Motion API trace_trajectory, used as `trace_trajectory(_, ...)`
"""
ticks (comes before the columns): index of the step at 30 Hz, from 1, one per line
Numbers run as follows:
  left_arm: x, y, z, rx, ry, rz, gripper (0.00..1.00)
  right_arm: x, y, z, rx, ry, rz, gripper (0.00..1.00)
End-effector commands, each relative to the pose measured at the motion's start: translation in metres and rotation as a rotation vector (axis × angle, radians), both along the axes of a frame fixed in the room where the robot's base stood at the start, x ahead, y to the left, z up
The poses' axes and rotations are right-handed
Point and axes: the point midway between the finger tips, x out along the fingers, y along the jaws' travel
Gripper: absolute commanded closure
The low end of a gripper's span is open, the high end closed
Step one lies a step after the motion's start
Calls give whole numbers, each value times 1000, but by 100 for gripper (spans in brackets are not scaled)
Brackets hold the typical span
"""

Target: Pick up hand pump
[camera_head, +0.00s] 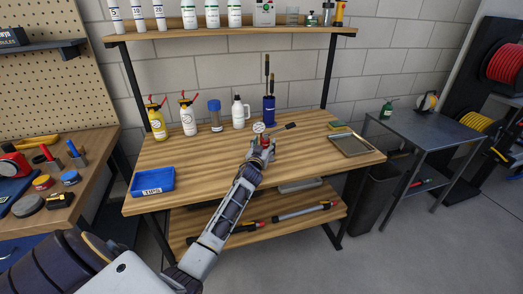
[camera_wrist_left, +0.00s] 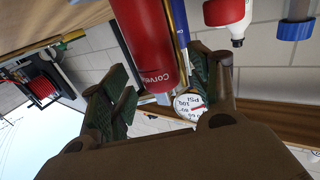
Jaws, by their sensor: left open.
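The hand pump appears to be the red cylinder (camera_wrist_left: 150,45) with white lettering in the left wrist view, with a round white pressure gauge (camera_wrist_left: 190,106) beside its end. In the head view the gauge (camera_head: 259,127) shows just beyond my left gripper (camera_head: 263,148), which hides most of the pump. In the left wrist view my left gripper (camera_wrist_left: 165,100) is open, its dark green-padded fingers apart on either side of the red cylinder's end. I cannot tell whether either finger touches it. My right gripper is not in view.
A blue canister (camera_head: 269,112) with upright rods stands just behind. A white bottle (camera_head: 238,112), a blue-capped jar (camera_head: 215,116) and two red-topped spray bottles stand left. A metal tray (camera_head: 350,144) is at right, a blue bin (camera_head: 153,182) at left. The front middle tabletop is clear.

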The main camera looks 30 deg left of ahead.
Motion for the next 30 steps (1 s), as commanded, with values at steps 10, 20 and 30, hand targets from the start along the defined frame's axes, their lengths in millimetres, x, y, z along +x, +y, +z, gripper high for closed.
trace_trajectory(10, 0, 0, 0, 0, 0, 0, 57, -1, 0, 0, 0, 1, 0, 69)
trace_trajectory(20, 0, 0, 0, 0, 0, 0, 100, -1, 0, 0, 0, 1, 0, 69)
trace_trajectory(30, 0, 0, 3, 2, -5, -1, 100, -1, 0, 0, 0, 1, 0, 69)
